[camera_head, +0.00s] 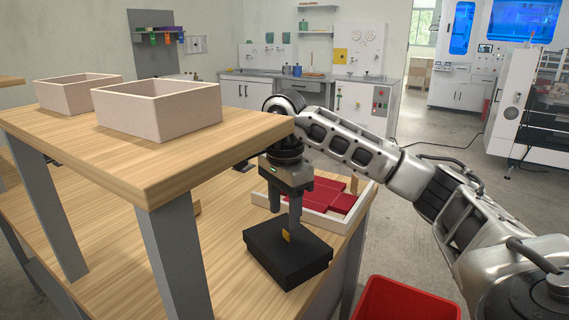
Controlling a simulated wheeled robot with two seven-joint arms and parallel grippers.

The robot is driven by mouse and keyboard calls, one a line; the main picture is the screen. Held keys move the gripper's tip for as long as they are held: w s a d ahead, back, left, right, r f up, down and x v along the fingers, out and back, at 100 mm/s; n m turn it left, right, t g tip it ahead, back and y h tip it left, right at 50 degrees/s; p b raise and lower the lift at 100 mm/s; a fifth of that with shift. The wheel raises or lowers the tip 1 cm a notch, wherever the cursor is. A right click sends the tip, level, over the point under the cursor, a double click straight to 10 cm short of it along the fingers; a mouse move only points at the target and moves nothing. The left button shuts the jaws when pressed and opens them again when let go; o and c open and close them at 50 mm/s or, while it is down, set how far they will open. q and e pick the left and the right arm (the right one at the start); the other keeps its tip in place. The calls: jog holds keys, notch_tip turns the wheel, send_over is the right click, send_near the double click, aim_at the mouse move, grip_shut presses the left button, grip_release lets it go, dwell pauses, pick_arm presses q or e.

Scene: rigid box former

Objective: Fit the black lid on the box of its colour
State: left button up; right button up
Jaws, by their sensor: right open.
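A black box-shaped piece (275,260) sits on the lower wooden board near its right edge. Its top looks flat and closed; I cannot tell whether this is a lid on a box or one piece. A small yellow piece (287,236) shows at its top, by a fingertip. My right gripper (285,212) points down over the black piece, its fingers apart. The nearer finger reaches down to about the yellow piece; I cannot tell whether it touches. My left gripper is not in view.
A white-walled tray (338,222) with red flat pieces (320,195) lies behind the gripper. Two pale open boxes (160,110) (75,96) stand on the raised wooden shelf (150,165), whose corner is close to my right arm. A red bin (405,300) stands at the bottom right.

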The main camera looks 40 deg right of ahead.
pick_arm(q)
jog(key=p, duration=0.2)
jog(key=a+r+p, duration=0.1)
jog(key=p, duration=0.1)
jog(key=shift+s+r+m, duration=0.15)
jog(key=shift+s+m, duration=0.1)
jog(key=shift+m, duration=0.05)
pick_arm(e)
notch_tip(320, 180, up, 11)
